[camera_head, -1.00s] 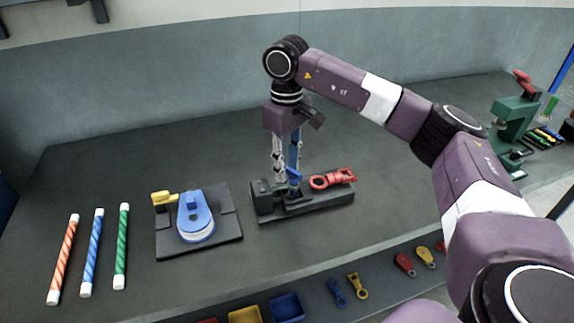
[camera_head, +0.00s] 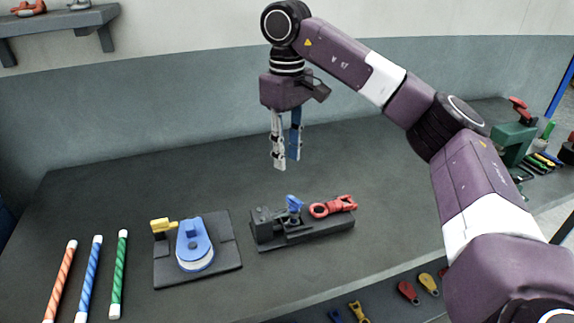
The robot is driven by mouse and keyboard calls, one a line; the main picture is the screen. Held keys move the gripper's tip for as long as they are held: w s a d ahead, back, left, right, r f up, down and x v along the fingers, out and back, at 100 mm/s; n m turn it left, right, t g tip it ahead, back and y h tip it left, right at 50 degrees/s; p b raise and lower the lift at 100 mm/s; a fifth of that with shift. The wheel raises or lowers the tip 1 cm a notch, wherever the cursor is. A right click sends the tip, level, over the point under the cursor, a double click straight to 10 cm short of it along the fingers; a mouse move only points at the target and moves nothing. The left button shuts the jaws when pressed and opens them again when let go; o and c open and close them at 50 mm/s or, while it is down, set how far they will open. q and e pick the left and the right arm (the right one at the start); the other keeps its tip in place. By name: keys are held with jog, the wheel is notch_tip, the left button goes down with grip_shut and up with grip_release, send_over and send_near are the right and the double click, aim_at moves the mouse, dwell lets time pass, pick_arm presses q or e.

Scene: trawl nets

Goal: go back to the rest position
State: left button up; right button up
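My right gripper (camera_head: 287,163) hangs with its fingers pointing down, above the dark bench and clear of it. Its two fingers, one grey and one partly blue, are apart, and I see nothing between them. Below it is a black fixture (camera_head: 277,238) that holds a blue piece (camera_head: 294,203) and a red shackle-like part (camera_head: 333,206) at its right end. The gripper does not touch the fixture. My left gripper is not in view.
Left of the fixture is a black plate (camera_head: 225,255) with a blue pulley-like part (camera_head: 194,245) and a yellow piece (camera_head: 163,227). Striped orange, blue and green rods (camera_head: 119,275) lie further left. A green press (camera_head: 513,142) stands far right. The bench behind is clear.

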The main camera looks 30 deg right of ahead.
jog(key=shift+r, duration=0.3)
dwell(0.4)
